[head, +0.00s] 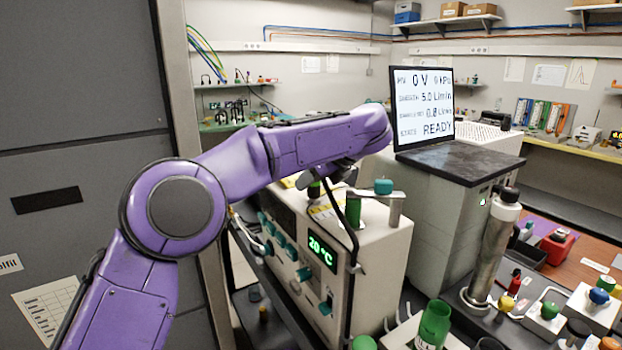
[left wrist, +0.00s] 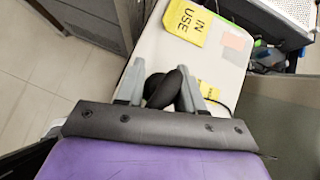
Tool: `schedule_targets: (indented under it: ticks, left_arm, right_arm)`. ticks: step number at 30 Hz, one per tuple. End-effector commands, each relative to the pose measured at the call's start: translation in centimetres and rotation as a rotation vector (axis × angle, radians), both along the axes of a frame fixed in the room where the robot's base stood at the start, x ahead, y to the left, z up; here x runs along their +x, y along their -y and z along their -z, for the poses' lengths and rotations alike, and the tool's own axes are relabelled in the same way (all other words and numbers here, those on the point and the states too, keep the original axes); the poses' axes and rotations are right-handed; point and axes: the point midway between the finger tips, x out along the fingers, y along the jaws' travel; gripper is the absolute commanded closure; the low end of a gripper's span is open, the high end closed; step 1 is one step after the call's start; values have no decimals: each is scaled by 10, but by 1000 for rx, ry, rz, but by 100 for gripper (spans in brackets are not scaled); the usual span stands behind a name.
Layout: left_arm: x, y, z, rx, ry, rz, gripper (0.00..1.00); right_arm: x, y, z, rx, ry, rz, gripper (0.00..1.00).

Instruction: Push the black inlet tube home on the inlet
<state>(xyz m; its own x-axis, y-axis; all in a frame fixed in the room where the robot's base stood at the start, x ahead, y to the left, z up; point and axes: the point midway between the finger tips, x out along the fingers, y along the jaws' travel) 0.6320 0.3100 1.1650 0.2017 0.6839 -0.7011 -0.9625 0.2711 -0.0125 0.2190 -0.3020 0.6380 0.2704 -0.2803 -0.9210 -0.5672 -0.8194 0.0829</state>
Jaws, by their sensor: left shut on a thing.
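My left gripper (left wrist: 161,88) is shut on a black tube (left wrist: 168,88), which shows as a thick dark loop between the two grey fingers. In the head view my purple left arm reaches over the cream instrument, and the gripper (head: 335,178) is mostly hidden under the wrist. My right gripper is in neither view.
The cream instrument (head: 375,275) has a green 20 °C display (head: 322,253) and teal knobs. A monitor (head: 423,108) reading READY stands behind it. A steel column (head: 495,245) with a black cap stands to the right. In the wrist view a yellow IN USE tag (left wrist: 186,20) lies beyond the fingers.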

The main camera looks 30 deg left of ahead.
Motion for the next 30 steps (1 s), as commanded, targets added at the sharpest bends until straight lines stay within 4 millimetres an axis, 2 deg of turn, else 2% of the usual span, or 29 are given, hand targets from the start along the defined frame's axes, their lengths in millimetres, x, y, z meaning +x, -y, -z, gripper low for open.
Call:
schedule_targets:
  ticks: [5, 6, 8, 9, 19, 30]
  left_arm:
    - [0, 0, 7, -1, -3, 0, 93]
    - [0, 0, 6, -1, -3, -1, 56]
    - [0, 0, 6, -1, -3, -1, 37]
    - [0, 0, 6, 0, -2, -1, 33]
    - [-1, 4, 0, 1, 1, 1, 33]
    - [-17, 60, -57, 1, 1, 1, 33]
  right_arm:
    - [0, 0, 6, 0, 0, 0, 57]
    - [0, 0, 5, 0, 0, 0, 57]
    - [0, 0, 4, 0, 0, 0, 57]
    - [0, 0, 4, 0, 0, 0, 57]
    - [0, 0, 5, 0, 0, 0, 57]
    - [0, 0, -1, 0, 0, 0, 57]
